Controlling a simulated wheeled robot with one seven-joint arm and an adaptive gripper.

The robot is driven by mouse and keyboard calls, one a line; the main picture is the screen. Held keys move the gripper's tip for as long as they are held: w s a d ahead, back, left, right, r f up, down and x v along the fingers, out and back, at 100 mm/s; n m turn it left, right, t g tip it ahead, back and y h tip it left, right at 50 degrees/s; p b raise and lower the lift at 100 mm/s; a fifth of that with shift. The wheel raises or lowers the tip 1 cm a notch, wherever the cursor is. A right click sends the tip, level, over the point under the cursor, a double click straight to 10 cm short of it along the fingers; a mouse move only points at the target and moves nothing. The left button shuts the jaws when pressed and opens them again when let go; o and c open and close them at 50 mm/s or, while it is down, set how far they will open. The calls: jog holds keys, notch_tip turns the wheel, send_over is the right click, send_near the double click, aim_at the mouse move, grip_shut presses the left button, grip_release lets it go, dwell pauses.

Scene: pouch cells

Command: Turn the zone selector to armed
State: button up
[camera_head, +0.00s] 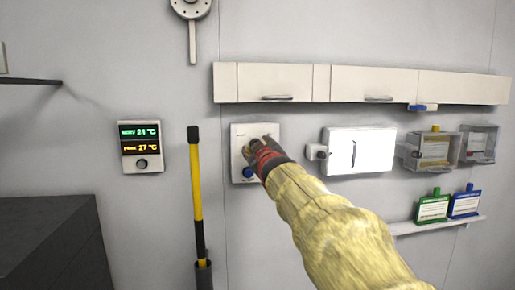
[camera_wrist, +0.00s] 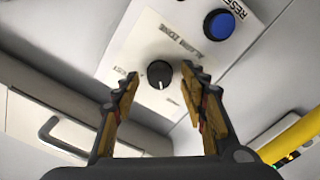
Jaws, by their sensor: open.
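The zone selector (camera_wrist: 159,74) is a round black knob with a white pointer line, on a white wall panel (camera_wrist: 128,53) lettered "ALARM ZONE". In the wrist view the knob lies just beyond and between the fingertips of my gripper (camera_wrist: 164,88), which is open, with no finger clearly touching it. The pointer runs roughly along the picture's vertical. Small labels flank the knob; part of one reads "EST", the other is too blurred to read. A blue RESET button (camera_wrist: 219,25) is on the same panel. In the head view my gripper (camera_head: 259,150) covers the knob on the panel (camera_head: 240,133).
A yellow and black pole (camera_head: 197,190) stands left of the panel. Wall cabinets (camera_head: 290,82) hang above. A temperature display (camera_head: 140,146) is at left, a lit white board (camera_head: 358,151) at right.

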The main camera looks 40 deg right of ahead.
jog(key=v, duration=1.2)
dwell(0.5)
jog(key=s+a+f+m+g+y, duration=0.1)
jog(key=s+f+m+g, duration=0.2)
jog(key=f, duration=0.7)
jog(key=s+a+f+m+g+y, duration=0.1)
jog(key=s+f+g, duration=0.35)
jog(key=f, duration=0.55)
jog(key=s+a+f+n+y, duration=0.1)
jog(key=s+a+f, duration=0.3)
jog(key=a, duration=0.5)
jog(key=s+a+f+n+g+y+b, duration=0.1)
jog(key=s+a+f+y, duration=0.3)
jog(key=a+f, duration=0.3)
jog(key=s+a+f+n+g+y, duration=0.1)
jog(key=s+a+f, duration=0.3)
jog(key=a, duration=0.8)
jog(key=shift+s+f+y, duration=0.25)
jog(key=shift+f+y, duration=0.55)
jog(key=shift+f, duration=0.3)
